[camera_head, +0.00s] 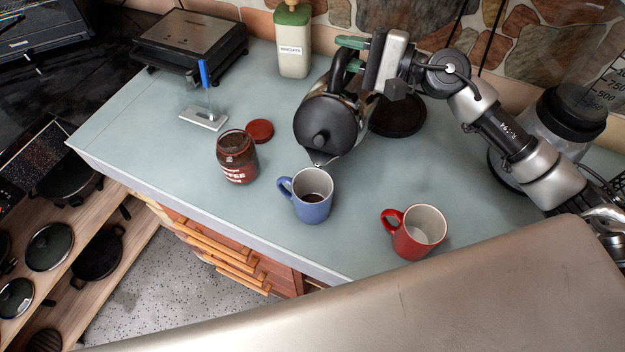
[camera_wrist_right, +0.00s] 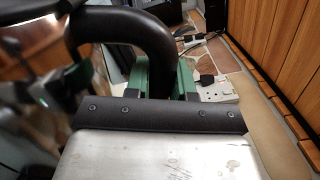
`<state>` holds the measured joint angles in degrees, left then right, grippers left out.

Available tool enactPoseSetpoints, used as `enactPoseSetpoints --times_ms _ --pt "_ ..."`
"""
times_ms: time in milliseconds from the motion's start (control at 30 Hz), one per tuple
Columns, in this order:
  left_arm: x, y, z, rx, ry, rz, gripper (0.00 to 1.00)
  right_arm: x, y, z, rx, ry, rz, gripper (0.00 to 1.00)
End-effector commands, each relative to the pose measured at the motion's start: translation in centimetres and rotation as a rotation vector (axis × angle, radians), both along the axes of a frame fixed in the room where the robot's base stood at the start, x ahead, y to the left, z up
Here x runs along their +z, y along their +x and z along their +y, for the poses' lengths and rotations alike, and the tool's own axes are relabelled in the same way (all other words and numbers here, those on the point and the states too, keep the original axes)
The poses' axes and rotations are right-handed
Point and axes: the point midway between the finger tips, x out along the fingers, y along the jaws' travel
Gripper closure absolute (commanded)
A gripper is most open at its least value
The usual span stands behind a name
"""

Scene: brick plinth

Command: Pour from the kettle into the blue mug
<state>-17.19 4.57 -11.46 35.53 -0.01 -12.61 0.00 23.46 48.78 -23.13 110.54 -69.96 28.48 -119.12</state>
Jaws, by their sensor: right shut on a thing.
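The kettle (camera_head: 325,124), metal with a black lid, is held up over the counter and tilted with its spout toward the blue mug. The blue mug (camera_head: 313,206) stands upright near the counter's front edge with its handle to the left and some dark content inside. The spout tip is just above the mug's far rim; I cannot see a stream. My right gripper (camera_head: 350,56) is shut on the black kettle handle, which also shows in the right wrist view (camera_wrist_right: 122,32). My left gripper is not in view.
A red mug (camera_head: 419,232) stands to the right of the blue mug. A coffee jar (camera_head: 237,157) stands to the left, with a red lid (camera_head: 260,130) behind it. A black round base (camera_head: 398,116) lies behind the kettle. A bottle (camera_head: 293,45) and a blender jar (camera_head: 562,125) stand farther back.

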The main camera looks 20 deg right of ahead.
Motion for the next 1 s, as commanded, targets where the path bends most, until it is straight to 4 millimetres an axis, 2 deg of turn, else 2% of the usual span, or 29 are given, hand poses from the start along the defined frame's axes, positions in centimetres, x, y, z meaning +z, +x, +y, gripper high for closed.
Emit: enactPoseSetpoints --times_ms 33,1000 --pt "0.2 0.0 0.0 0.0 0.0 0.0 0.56 0.5 0.0 0.0 -0.002 0.002 -0.009 1.0" --pt "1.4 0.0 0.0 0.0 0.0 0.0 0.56 1.3 -0.8 0.6 -0.002 -0.032 -0.059 1.0"
